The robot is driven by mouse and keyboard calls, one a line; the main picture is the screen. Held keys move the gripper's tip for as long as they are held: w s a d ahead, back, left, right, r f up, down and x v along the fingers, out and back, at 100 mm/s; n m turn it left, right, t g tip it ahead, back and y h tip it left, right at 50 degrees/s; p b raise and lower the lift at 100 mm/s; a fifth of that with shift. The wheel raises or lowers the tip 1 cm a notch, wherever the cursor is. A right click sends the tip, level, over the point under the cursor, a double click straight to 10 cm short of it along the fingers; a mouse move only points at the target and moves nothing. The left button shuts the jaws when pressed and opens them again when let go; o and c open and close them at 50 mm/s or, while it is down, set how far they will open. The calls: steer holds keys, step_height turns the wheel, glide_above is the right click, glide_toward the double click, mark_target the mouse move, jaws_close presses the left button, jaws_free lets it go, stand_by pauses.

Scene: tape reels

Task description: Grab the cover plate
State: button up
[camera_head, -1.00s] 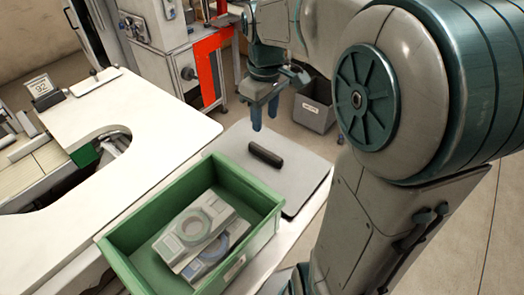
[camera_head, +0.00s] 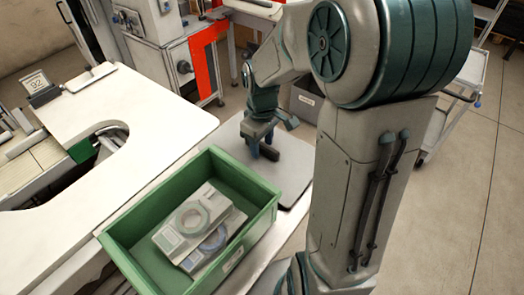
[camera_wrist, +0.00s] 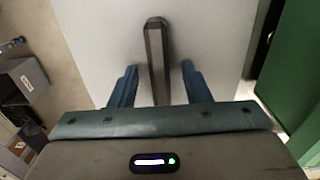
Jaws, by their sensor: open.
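The cover plate is not clearly identifiable by name; a dark elongated bar (camera_wrist: 156,60) lies on the grey mat (camera_wrist: 95,28). In the head view the dark bar (camera_head: 287,160) shows partly behind my gripper (camera_head: 262,145). In the wrist view my gripper (camera_wrist: 158,85) is open, with one blue finger on each side of the bar. The bar runs lengthwise between the fingers, with visible gaps on both sides. Whether the fingertips touch the mat cannot be told.
A green bin (camera_head: 263,215) holding grey reel cassettes (camera_head: 190,215) stands close in front of the mat; its green wall (camera_wrist: 295,70) is at right in the wrist view. A white table (camera_head: 150,105) lies to the left. A grey box (camera_head: 307,103) is behind.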

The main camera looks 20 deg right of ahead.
jaws_close()
steer(key=shift+r, duration=0.15)
